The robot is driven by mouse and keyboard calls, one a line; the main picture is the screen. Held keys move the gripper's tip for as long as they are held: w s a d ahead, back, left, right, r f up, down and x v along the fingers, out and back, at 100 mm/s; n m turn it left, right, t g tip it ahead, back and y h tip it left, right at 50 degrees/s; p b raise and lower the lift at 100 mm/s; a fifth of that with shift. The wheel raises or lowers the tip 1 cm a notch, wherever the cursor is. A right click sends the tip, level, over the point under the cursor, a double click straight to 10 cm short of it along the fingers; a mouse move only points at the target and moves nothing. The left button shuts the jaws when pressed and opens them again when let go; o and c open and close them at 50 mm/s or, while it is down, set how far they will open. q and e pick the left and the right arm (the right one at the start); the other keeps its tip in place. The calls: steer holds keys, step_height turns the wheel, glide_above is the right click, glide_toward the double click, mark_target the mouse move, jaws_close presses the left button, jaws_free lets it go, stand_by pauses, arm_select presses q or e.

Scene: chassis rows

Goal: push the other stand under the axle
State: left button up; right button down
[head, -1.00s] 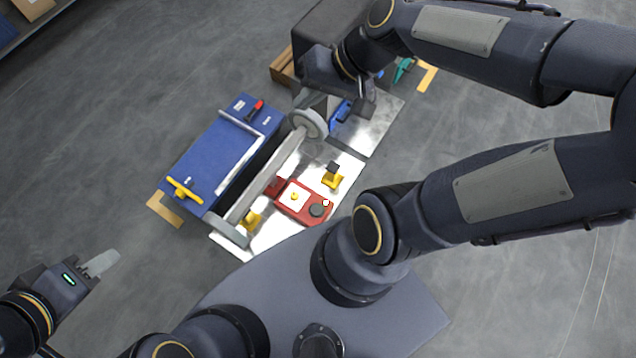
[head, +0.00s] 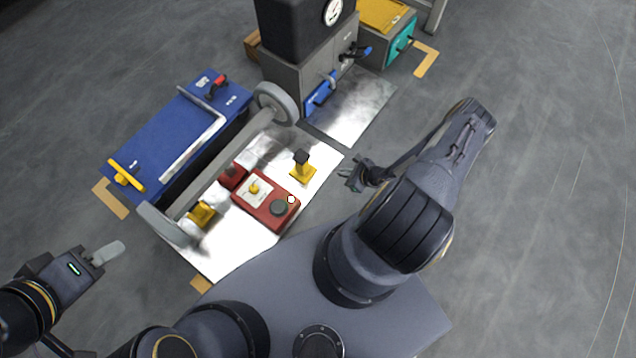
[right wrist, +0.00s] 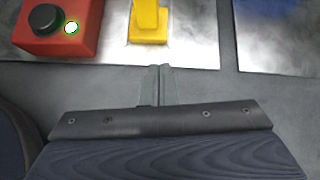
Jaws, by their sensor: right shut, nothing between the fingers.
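The grey axle (head: 222,165) runs between two grey wheels beside the blue chassis (head: 178,135) in the head view. A yellow stand with a black top (head: 303,172) stands on the bright plate, apart from the axle; its yellow base shows in the right wrist view (right wrist: 149,30). Another yellow stand (head: 202,213) is by the axle's near end; I cannot tell how far under it sits. My right gripper (head: 348,180) is shut and empty, right of the black-topped stand and apart from it. In the wrist view its fingertips (right wrist: 160,70) point towards it. My left gripper (head: 112,251) is at lower left, its opening unclear.
A grey cabinet (head: 312,75) with blue handles stands behind, beside a teal-fronted box (head: 400,42).

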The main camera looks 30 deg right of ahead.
mark_target(312, 177)
steer(key=shift+m, duration=0.9)
steer(key=w+a+f+b, duration=0.1)
steer(key=f+b, duration=0.1)
steer(key=f, duration=0.2)
steer(key=w+a+f+b, duration=0.1)
steer(key=a+f+b, duration=0.1)
steer(key=f, duration=0.2)
steer(key=w+a+f+b, duration=0.1)
steer(key=w+f+b, duration=0.1)
steer(key=f, duration=0.2)
steer(key=shift+a+f, duration=0.35)
steer(key=shift+w+a+r, duration=0.15)
steer(key=shift+w+a, duration=0.05)
steer(key=shift+w, duration=0.4)
steer(key=shift+w+a+r, duration=0.15)
steer(key=shift+w+a, duration=0.05)
steer(key=shift+w, duration=0.4)
steer(key=shift+w+a+b, duration=0.3)
steer(key=shift+w+b, duration=0.05)
steer(key=shift+w, duration=0.3)
steer(key=shift+d, duration=0.1)
